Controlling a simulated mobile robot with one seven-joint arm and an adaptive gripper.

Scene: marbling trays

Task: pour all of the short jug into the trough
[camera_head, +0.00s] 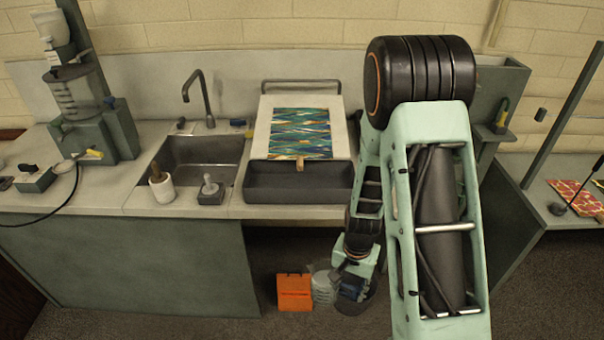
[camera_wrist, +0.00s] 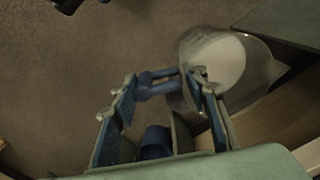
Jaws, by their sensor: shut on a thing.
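The short jug (camera_head: 322,287) is clear and shows low in front of the bench opening. In the wrist view the jug (camera_wrist: 222,62) holds a pale, whitish content. My gripper (camera_head: 350,285) is low beside it, on its right. In the wrist view my gripper (camera_wrist: 165,95) is shut on the jug, with a blue bar, seemingly its handle, between the fingers. The exact contact is partly hidden. A dark grey trough (camera_head: 298,186), the likely trough of the task, is set in the bench front, above and left of my gripper.
An orange box (camera_head: 294,292) stands left of the jug. A dark round bin (camera_head: 357,304) is below my gripper. On the bench are a sink (camera_head: 200,160), a tap (camera_head: 200,95), a mortar (camera_head: 161,187) and a marbled sheet (camera_head: 300,134) behind the trough.

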